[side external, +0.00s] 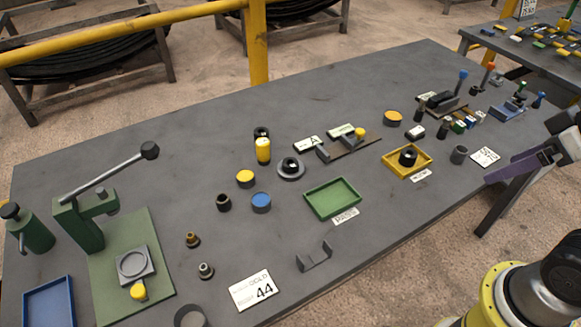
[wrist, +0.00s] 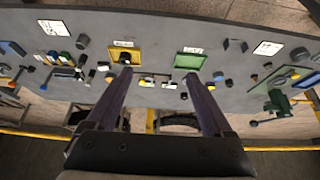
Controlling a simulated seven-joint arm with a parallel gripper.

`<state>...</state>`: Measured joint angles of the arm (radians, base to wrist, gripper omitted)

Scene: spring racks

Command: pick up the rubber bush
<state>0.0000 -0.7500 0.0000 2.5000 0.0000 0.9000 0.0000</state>
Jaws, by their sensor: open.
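Several short black cylinders could be the rubber bush, and I cannot tell for sure which one it is. One black ring (side external: 408,156) sits in the yellow tray (side external: 388,163). Another small black hollow cylinder (side external: 223,203) stands on the bare bench left of the blue disc. A black ring (side external: 290,164) sits on a grey flanged washer. My gripper (wrist: 160,73) is open and empty, its two purple fingers wide apart above the bench. In the side view only part of it shows, at the right edge. The yellow tray also shows in the wrist view (wrist: 122,44).
A green tray (side external: 333,213) lies mid-bench. A green lever press (side external: 80,222) and a blue tray (side external: 50,303) are at the left. A yellow cylinder (side external: 263,151) stands upright near the washer. Small parts crowd the right end. Bare bench lies at the back left.

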